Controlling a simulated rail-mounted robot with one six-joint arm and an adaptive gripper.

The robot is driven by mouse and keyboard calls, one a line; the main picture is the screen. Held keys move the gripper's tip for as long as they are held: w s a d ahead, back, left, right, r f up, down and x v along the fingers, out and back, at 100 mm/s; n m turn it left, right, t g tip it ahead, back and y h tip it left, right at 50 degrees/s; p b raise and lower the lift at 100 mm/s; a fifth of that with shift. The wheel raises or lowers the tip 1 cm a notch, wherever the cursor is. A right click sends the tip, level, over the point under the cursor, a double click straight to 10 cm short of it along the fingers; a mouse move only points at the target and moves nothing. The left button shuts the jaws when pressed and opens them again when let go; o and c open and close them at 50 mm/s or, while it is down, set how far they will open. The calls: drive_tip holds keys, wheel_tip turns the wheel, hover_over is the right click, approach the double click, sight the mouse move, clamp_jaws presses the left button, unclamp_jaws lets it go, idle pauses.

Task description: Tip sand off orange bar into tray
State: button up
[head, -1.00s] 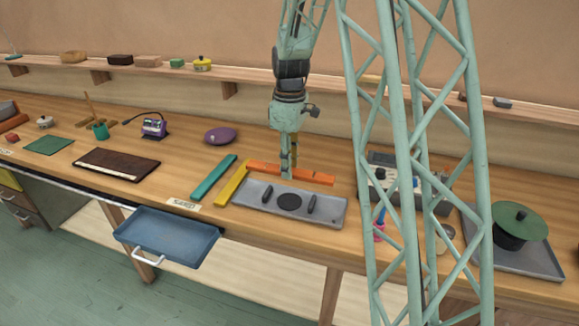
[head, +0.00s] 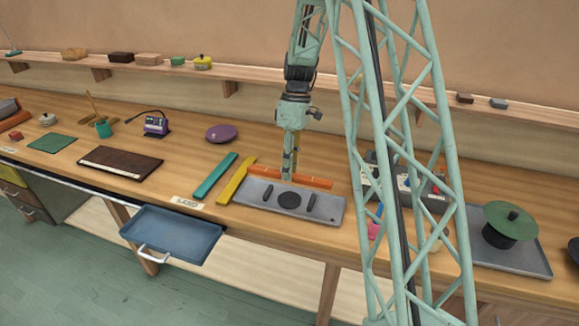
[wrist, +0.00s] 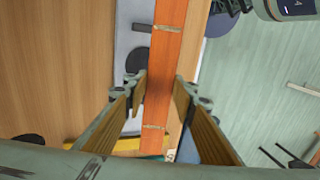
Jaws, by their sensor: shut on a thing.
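My gripper (head: 290,172) is shut on the middle of the orange bar (head: 315,182). The bar lies level or nearly so, just behind the grey tray with black pads (head: 255,203); whether it touches the bench is unclear. In the wrist view the bar (wrist: 168,50) runs between my two fingers (wrist: 158,105), with two pale bands across it. I cannot make out sand on it for certain. A blue tray (head: 150,220) with a white handle sits at the bench's front edge, left of and nearer than the bar.
A yellow bar (head: 238,182) and a teal bar (head: 213,176) lie left of the grey tray. A label (head: 188,203) lies near the blue tray. A dark board (head: 120,162) and purple disc (head: 220,133) are farther left. My lattice column blocks part of the right side.

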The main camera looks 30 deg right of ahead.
drive_tip(key=shift+f+g+y+p, duration=0.6)
drive_tip(key=shift+g+y+p, duration=0.35)
drive_tip(key=shift+p, duration=0.75)
drive_tip(key=shift+w+f+g+y+p, duration=0.1)
drive_tip(key=shift+f+g+y+p, duration=0.55)
drive_tip(key=shift+g+y+p, duration=0.3)
drive_tip(key=shift+r+t+h+b, duration=0.45)
drive_tip(key=shift+t+h+b, duration=0.15)
drive_tip(key=shift+t+b, duration=0.2)
drive_tip(key=shift+r+t+h+b, duration=0.2)
drive_tip(key=shift+t+h+b, duration=0.1)
drive_tip(key=shift+b, duration=0.15)
drive_tip(key=shift+r+h+b, duration=0.15)
drive_tip(key=shift+h+b, duration=0.15)
drive_tip(key=shift+b, duration=0.15)
drive_tip(key=shift+r+t+h+b, duration=0.4)
drive_tip(key=shift+t+h+b, duration=0.3)
drive_tip(key=shift+b, duration=0.5)
drive_tip(key=shift+r+t+h+b, duration=0.35)
drive_tip(key=shift+t+h+b, duration=0.3)
drive_tip(key=shift+b, duration=0.5)
drive_tip(key=shift+r+t+h+b, duration=0.3)
drive_tip(key=shift+t+h+b, duration=0.15)
drive_tip(key=shift+b, duration=0.65)
drive_tip(key=shift+r, duration=0.1)
drive_tip(key=shift+r, duration=0.1)
